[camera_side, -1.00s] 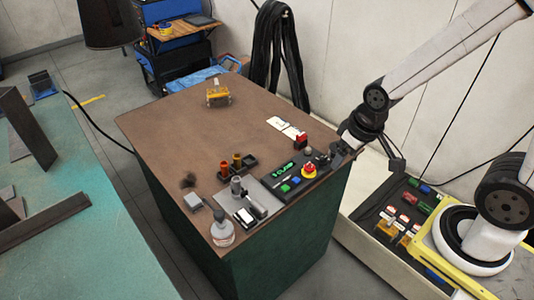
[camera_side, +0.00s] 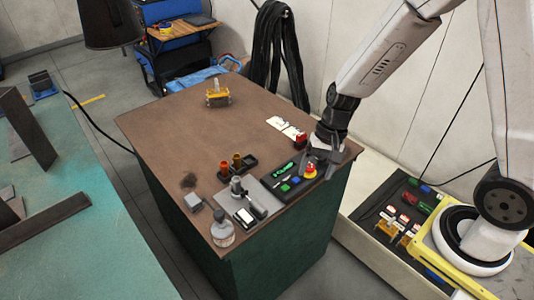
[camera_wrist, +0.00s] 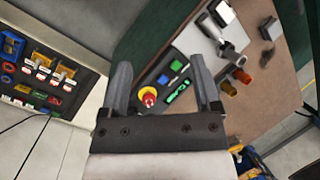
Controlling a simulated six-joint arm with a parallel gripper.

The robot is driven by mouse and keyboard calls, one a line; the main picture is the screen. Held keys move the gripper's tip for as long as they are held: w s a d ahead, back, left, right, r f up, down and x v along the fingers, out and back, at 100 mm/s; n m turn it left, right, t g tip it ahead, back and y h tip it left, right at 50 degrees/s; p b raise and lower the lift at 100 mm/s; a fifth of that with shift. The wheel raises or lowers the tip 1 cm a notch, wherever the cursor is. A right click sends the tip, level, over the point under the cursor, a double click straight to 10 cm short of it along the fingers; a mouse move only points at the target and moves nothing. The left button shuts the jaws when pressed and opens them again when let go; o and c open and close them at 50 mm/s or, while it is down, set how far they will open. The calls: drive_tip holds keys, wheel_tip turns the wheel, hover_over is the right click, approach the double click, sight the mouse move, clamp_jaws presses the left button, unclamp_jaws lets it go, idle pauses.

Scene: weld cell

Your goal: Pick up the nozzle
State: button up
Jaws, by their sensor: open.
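I cannot tell for sure which part is the nozzle. Two small cylinders, one reddish (camera_side: 224,167) and one orange-brown (camera_side: 237,160), stand by a black holder on the brown table. They also show in the wrist view, an orange one (camera_wrist: 229,88) and a dark red one (camera_wrist: 241,76), just right of my right finger. My gripper (camera_side: 320,168) is open and points down over the right end of the black control panel, to the right of the cylinders. In the wrist view my gripper (camera_wrist: 163,75) has its fingers wide apart, with only the panel seen between them.
The black panel has a red-and-yellow emergency button (camera_side: 310,170) close to my gripper. The table's middle is clear.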

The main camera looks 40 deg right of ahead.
drive_tip(key=w+a+f+m+t+y, duration=0.1)
drive_tip(key=w+a+f+m+y, duration=0.4)
drive_tip(key=w+m, duration=0.3)
drive_tip(key=m+t+y, duration=0.3)
drive_tip(key=m+t, duration=0.2)
drive_tip(key=m, duration=0.2)
approach(235, 179)
drive_tip(key=shift+s+a+f, duration=0.2)
drive_tip(key=shift+a+f, duration=0.6)
drive_tip(key=shift+a, duration=0.25)
drive_tip(key=shift+w+d+f+t, duration=0.15)
drive_tip(key=shift+w+t, duration=0.15)
drive_tip(key=shift+x, duration=1.3)
drive_tip(key=shift+x, duration=2.6)
drive_tip(key=shift+w, duration=0.15)
drive_tip(key=shift+c, duration=0.2)
